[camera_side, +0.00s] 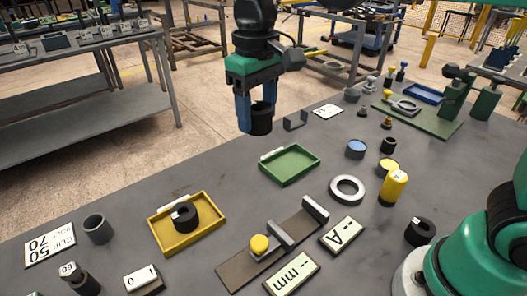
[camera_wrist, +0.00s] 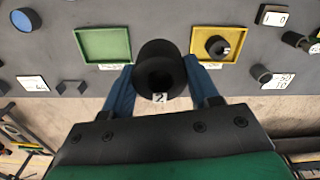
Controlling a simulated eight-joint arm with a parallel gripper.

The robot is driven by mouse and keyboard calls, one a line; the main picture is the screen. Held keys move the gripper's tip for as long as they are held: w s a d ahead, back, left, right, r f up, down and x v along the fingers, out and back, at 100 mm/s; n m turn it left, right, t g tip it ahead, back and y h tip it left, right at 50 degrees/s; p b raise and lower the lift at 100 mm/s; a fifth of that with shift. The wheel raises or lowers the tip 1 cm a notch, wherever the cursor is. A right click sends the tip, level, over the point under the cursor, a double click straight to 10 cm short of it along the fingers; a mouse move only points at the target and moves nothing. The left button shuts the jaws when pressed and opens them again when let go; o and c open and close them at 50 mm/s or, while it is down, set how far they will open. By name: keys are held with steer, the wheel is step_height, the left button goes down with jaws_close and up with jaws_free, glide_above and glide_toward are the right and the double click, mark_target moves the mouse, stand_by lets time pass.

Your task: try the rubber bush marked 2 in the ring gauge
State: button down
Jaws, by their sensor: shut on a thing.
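My gripper (camera_side: 257,117) hangs in the air above and behind the bench's far edge, its two blue fingers shut on a black rubber bush (camera_side: 262,124). In the wrist view the bush (camera_wrist: 146,58) sits between the fingers with its dark bore facing the camera and a white tag reading 2 on its near rim. A light grey ring (camera_side: 347,199), which looks like the ring gauge, lies flat on the bench to the right of the green tray, well apart from the bush. Its opening looks empty. It does not show in the wrist view.
An empty green tray (camera_side: 268,172) lies nearest below. A yellow tray (camera_side: 164,238) holds another black bush (camera_side: 183,217). A stop fixture (camera_side: 240,268), a yellow cylinder (camera_side: 393,188) and another black ring (camera_side: 420,232) stand around the grey ring. Small posts and label plates are scattered about.

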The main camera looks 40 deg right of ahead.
steer(key=shift+d+r, duration=0.2)
steer(key=s+d+f+m, duration=0.2)
steer(key=d+f, duration=0.2)
steer(key=d, duration=0.1)
steer(key=s+d+f+m, duration=0.2)
steer(key=s+d+f, duration=0.1)
steer(key=d, duration=0.3)
steer(key=s+d+f+m, duration=0.2)
steer(key=s+d+f, duration=0.1)
steer(key=d+f, duration=0.2)
steer(key=shift+d+f, duration=0.3)
steer(key=shift+f, duration=2.4)
steer(key=shift+f, duration=0.55)
steer(key=shift+c, duration=0.7)
jaws_free()
steer(key=shift+d, duration=0.1)
